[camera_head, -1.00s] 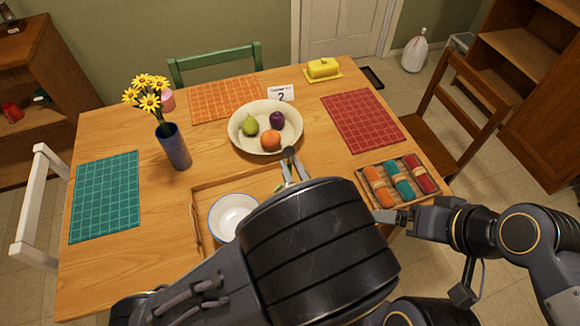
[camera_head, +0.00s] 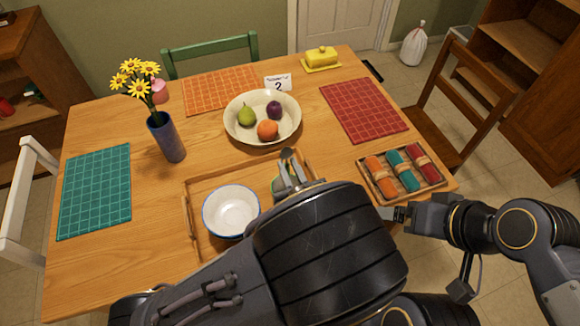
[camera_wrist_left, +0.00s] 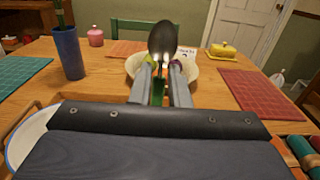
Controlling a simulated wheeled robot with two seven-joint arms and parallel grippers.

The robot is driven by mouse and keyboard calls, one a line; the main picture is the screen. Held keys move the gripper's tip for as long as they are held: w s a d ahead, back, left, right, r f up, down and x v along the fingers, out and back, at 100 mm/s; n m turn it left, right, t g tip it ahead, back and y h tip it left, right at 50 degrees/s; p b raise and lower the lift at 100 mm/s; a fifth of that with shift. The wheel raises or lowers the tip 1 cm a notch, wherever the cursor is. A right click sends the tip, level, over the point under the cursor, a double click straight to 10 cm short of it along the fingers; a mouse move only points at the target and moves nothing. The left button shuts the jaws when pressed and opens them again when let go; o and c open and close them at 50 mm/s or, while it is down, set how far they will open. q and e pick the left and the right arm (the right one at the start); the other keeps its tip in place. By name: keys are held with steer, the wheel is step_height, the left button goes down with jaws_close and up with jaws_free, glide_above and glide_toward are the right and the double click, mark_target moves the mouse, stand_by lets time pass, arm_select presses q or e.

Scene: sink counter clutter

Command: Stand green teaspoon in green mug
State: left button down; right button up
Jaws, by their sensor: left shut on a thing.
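My left gripper (camera_head: 290,178) is over the wooden tray, shut on the teaspoon, whose dark grey bowl (camera_head: 287,155) points up above the fingertips. In the left wrist view the spoon's bowl (camera_wrist_left: 164,38) stands upright above the two fingers, and a strip of green shows between them.
The wooden tray (camera_head: 193,183) also holds a white blue-rimmed bowl (camera_head: 231,211) left of my gripper. A fruit bowl (camera_head: 240,133) stands behind. A blue vase (camera_head: 167,138) with yellow flowers is at left. The napkin tray (camera_head: 412,192) is at right.

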arm_select(q)
step_height(320, 180, down, 7)
steer(key=b, duration=0.6)
steer(key=shift+f, duration=0.2)
arm_select(e)
step_height(320, 180, down, 6)
steer(key=shift+f, duration=0.2)
arm_select(q)
steer(key=c, duration=1.3)
jaws_free()
